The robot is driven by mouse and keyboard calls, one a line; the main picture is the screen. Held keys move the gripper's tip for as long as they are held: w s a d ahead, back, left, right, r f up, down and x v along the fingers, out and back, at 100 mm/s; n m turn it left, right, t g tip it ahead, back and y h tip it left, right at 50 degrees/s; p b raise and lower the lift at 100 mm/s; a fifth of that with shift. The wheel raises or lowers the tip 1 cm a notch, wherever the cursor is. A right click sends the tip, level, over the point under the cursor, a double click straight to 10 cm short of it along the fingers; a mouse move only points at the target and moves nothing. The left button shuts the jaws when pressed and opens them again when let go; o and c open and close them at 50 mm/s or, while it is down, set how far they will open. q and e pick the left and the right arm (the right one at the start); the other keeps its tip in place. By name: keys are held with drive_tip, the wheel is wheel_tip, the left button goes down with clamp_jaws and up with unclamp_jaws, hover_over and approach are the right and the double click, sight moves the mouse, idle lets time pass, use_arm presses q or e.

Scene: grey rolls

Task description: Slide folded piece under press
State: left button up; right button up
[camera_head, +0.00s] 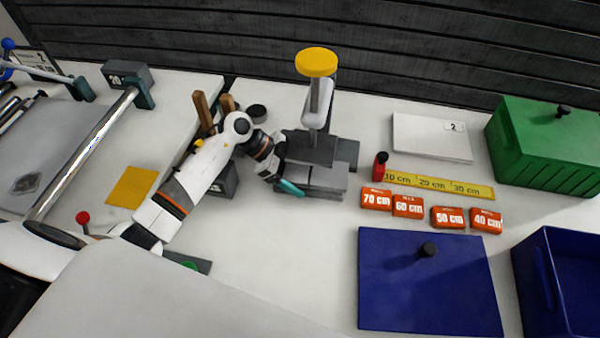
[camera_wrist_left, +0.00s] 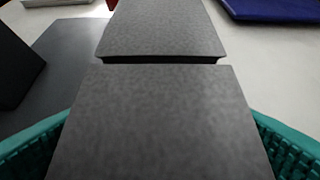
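The press has a yellow knob (camera_head: 316,62) on a white and grey upright (camera_head: 318,100) over dark grey plates (camera_head: 312,150). A folded grey piece (camera_head: 326,178) lies flat at the press's near side. My left gripper (camera_head: 285,183) is low at the left of the piece, with one teal finger along its near side. In the left wrist view, the fingers are wide apart, one at each side of a grey slab (camera_wrist_left: 160,120). The slab hides their inner faces, so a firm hold cannot be told. A second slab (camera_wrist_left: 162,28) lies beyond a dark gap. My right gripper is out of view.
Right of the press are a red bottle (camera_head: 380,166), a yellow ruler strip (camera_head: 440,186) and orange length tags (camera_head: 408,207). A blue board (camera_head: 428,290), blue bin (camera_head: 560,285) and green box (camera_head: 545,145) stand further right. Wooden posts (camera_head: 203,112) rise behind my left arm.

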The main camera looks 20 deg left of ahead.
use_arm(q)
drive_tip(key=o, duration=0.4)
drive_tip(key=shift+s+r, duration=0.1)
drive_tip(key=shift+a+r, duration=0.4)
drive_tip(key=shift+r, duration=0.05)
drive_tip(key=shift+b+v, duration=0.5)
drive_tip(key=shift+v, duration=4.85)
drive_tip(key=shift+s, duration=0.2)
